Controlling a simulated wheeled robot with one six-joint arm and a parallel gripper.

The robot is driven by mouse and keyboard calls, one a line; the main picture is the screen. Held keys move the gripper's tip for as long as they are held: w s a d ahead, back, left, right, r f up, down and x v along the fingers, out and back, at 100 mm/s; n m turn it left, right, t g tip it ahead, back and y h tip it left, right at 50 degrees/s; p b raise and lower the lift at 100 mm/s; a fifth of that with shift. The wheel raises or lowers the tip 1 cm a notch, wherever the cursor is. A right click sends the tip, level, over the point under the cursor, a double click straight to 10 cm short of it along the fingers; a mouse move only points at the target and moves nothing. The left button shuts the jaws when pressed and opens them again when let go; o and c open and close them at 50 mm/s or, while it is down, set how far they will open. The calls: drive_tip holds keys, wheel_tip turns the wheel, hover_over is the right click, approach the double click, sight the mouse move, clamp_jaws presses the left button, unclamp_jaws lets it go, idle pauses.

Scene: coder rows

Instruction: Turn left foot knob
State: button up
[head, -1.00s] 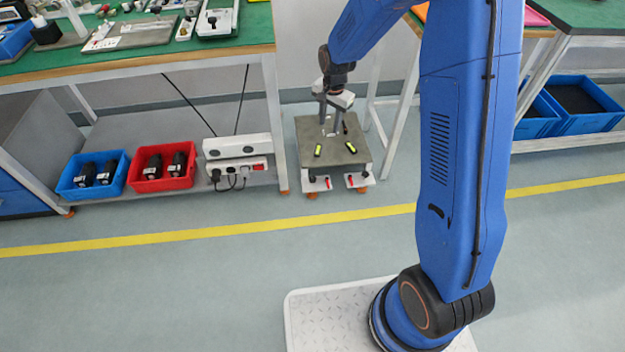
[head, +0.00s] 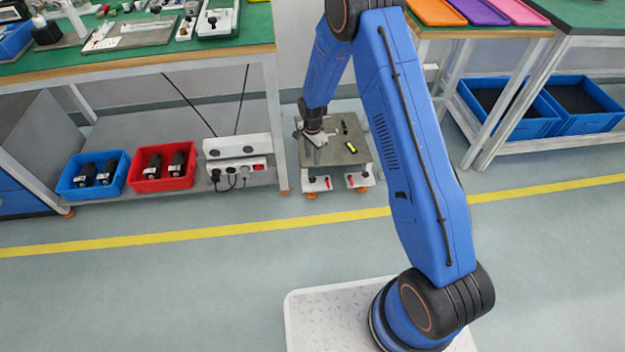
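A small low stand with a grey-brown top (head: 343,130) sits on the floor between the benches. Its front has a left foot unit (head: 316,184) and a right foot unit (head: 358,180), each white with small dark and red parts and an orange foot below. Which small part is the left knob is too small to tell. My gripper (head: 317,155) points down over the left front part of the stand's top, above the left foot unit. Its fingers are small and overlap, so their opening is unclear. A yellow-green piece (head: 352,147) lies on the top at right.
A white socket box (head: 237,147) with cables stands left of the stand, beside red (head: 163,168) and blue (head: 93,175) bins. A green-topped bench (head: 140,45) is above them. Blue crates (head: 580,105) sit at right. The floor in front, with a yellow line (head: 250,228), is clear.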

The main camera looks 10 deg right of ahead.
sight(312, 178)
wheel_tip(312, 178, down, 16)
drive_tip(key=shift+f, duration=0.1)
idle(0.5)
drive_tip(key=c, duration=0.8)
